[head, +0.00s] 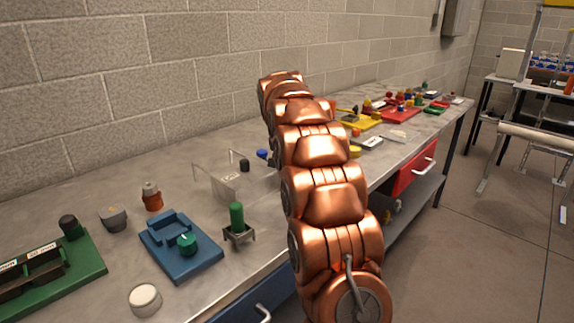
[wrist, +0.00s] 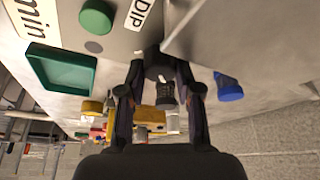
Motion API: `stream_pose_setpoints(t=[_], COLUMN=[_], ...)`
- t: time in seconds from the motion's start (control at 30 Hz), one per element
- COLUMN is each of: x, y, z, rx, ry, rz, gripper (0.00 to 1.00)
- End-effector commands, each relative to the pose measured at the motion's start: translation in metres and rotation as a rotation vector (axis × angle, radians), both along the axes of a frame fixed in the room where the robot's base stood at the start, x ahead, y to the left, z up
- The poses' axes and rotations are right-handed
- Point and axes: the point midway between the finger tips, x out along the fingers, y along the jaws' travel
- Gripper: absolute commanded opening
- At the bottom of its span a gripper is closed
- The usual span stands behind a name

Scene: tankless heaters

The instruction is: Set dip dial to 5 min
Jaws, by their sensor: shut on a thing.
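In the wrist view a dark round knob (wrist: 158,66) sits between the fingers of my gripper (wrist: 160,72), and the gripper is shut on it. A white label reading DIP (wrist: 139,14) lies on the grey surface beside it. A green round knob (wrist: 96,17) is to the left of that label, near a large label ending in "min" (wrist: 38,14). I cannot make out a pointer or a setting on the dark knob. In the head view my copper arm hides the gripper and what it holds.
A blue piece (wrist: 228,88) and a green square tray (wrist: 62,70) are near the gripper in the wrist view. In the head view, a clear stand (head: 215,178), a blue block (head: 180,245) and a green board (head: 75,275) crowd the bench left of my arm.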

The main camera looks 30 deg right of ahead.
Motion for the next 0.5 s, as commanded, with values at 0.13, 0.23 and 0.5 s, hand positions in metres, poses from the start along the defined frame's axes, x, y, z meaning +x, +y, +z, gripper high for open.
stream_pose_setpoints(t=[0.13,0.23,0.5], x=[0.0005,0.0005,0.0003], y=[0.0002,0.0002,0.0000], z=[0.0014,0.0014,0.0007], rx=[0.000,0.000,0.001], ry=[-0.003,-0.003,-0.002], rz=[0.001,0.001,0.001], gripper=[0.00,0.00,0.59])
